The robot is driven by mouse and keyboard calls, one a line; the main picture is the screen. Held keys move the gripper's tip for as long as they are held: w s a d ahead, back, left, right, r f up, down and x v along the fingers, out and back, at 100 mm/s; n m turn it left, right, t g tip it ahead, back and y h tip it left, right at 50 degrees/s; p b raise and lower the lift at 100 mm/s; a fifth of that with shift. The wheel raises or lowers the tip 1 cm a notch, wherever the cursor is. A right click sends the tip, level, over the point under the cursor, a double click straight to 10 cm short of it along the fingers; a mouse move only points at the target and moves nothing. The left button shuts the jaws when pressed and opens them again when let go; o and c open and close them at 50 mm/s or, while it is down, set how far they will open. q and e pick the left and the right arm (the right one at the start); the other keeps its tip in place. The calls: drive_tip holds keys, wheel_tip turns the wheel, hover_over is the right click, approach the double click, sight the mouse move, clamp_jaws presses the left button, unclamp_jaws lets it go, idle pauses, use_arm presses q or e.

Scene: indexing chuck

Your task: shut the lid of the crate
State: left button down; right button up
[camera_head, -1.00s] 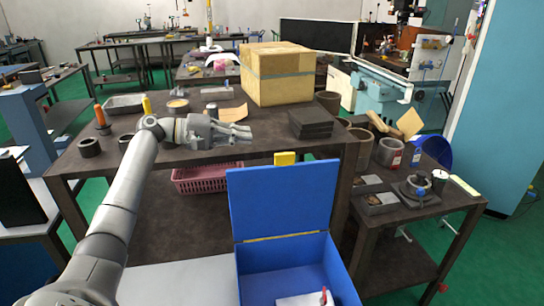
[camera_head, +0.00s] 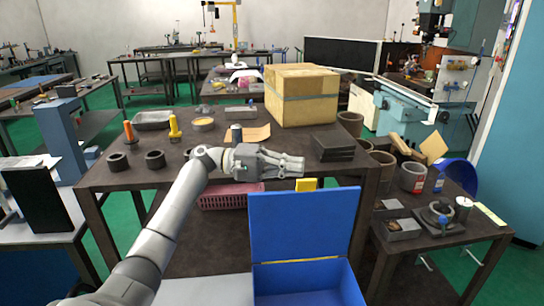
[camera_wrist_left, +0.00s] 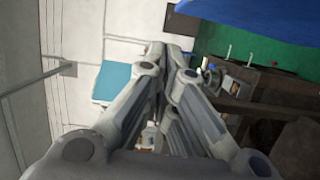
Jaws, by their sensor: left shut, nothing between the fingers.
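The blue crate (camera_head: 310,285) stands low at the bottom of the head view, partly cut off by the frame edge. Its blue lid (camera_head: 304,222) stands open and upright at the crate's far side, with a yellow piece (camera_head: 306,185) at its top edge. My left gripper (camera_head: 302,166) is shut and empty. In the head view it appears just above the lid's top edge, pointing right; I cannot tell its exact distance from the lid. The left wrist view shows its closed fingers (camera_wrist_left: 172,50). My right gripper is not in view.
A side table (camera_head: 440,240) with pots stands to the right.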

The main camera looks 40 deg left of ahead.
use_arm(q)
drive_tip(key=s+d, duration=0.1)
drive_tip(key=s+d+p, duration=0.1)
drive_tip(key=shift+s+d+f, duration=0.1)
drive_tip(key=shift+s, duration=0.25)
drive_tip(key=shift+d, duration=0.1)
